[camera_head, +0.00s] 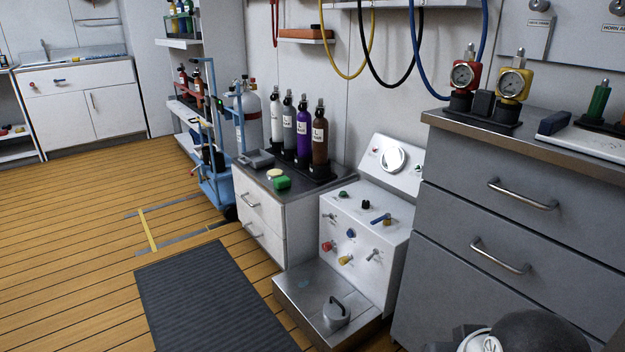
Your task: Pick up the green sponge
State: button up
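A small green block (281,183), which looks like the green sponge, lies on the dark top of the low white cabinet (262,222), near its front edge. A small pale yellow piece (274,173) lies right behind it; I cannot tell whether the two touch. Nothing covers the green block. My gripper is not in view; only rounded white and dark parts, seemingly of my own arm, show at the bottom right edge.
Several bottles (303,132) stand in a dark rack behind the green block. A grey box (257,159) lies to its left. The control panel (366,230) with knobs and levers stands right of the cabinet, above a metal step (306,300). A dark mat (205,295) lies on open floor.

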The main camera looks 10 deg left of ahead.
aim_at(280, 182)
jog(key=i+j+z, duration=0.2)
jog(key=j+z, duration=0.15)
jog(key=z, duration=0.15)
jog(key=i+j+z, duration=0.15)
jog(key=j+z, duration=0.35)
jog(key=i+j+z, duration=0.15)
jog(key=j+z, duration=0.15)
jog(key=j, duration=1.1)
jog(key=j+z, duration=0.3)
jog(key=j, duration=3)
